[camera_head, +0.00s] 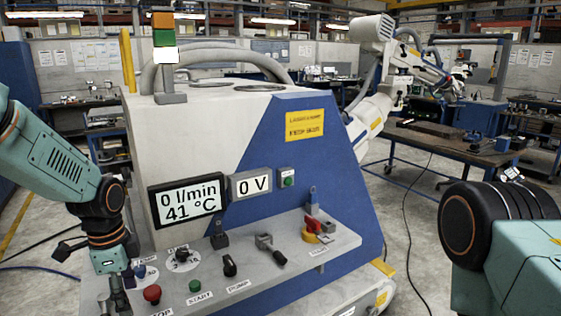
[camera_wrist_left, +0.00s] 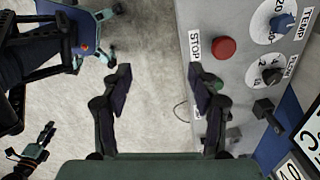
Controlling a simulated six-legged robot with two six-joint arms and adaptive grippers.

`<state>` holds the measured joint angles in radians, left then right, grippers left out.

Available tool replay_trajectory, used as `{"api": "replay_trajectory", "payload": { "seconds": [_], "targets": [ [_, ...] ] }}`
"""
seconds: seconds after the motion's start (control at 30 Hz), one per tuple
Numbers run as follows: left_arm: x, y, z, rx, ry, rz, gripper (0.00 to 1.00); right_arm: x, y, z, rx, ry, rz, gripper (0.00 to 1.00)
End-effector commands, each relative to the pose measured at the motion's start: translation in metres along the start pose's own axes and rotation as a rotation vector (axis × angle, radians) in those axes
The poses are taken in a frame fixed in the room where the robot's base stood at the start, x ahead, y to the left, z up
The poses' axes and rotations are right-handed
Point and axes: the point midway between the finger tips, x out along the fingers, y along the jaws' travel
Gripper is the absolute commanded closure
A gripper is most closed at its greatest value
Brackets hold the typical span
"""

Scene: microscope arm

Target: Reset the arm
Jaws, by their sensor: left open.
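A control panel (camera_head: 300,248) juts from a white and blue machine. A display (camera_head: 187,200) reads 0 l/min and 41 °C; a smaller one (camera_head: 250,183) reads 0 V. My left gripper (camera_head: 117,297) points down at the panel's left end. In the left wrist view its jaws (camera_wrist_left: 160,78) are open and empty, with the STOP button (camera_wrist_left: 224,48) beyond the right finger. My right gripper is out of frame.
A large white robot arm (camera_head: 373,112) stands behind the machine. A green button box (camera_head: 287,178) is beside the displays. A workbench (camera_head: 450,142) stands at the right, with a cable on the floor. Bare floor (camera_wrist_left: 155,40) lies left of the panel.

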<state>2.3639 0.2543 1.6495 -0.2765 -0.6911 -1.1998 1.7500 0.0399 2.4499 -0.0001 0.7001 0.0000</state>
Motion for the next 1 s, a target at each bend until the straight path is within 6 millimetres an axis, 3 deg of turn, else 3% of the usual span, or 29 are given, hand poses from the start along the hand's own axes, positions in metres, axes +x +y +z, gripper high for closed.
{"api": "replay_trajectory", "payload": {
  "seconds": [0.13,0.37,0.47,0.67,0.8,1.0],
  "targets": [
    [0.002,-0.018,-0.011,-0.145,0.054,-0.087,0.39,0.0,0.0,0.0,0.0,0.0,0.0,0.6],
    [0.017,-0.024,-0.029,-0.395,0.169,-0.187,0.39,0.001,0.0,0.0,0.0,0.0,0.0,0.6],
    [0.045,-0.012,-0.038,-0.541,0.227,-0.209,0.39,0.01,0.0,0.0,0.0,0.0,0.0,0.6],
    [0.135,0.046,-0.045,-0.878,0.32,-0.205,0.39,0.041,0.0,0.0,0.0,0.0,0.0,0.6],
    [0.206,0.109,-0.034,-1.095,0.327,-0.176,0.39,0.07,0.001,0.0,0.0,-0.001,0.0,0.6],
    [0.286,0.209,-0.006,-1.281,0.247,-0.126,0.39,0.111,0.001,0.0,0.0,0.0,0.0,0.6]
  ]
}}
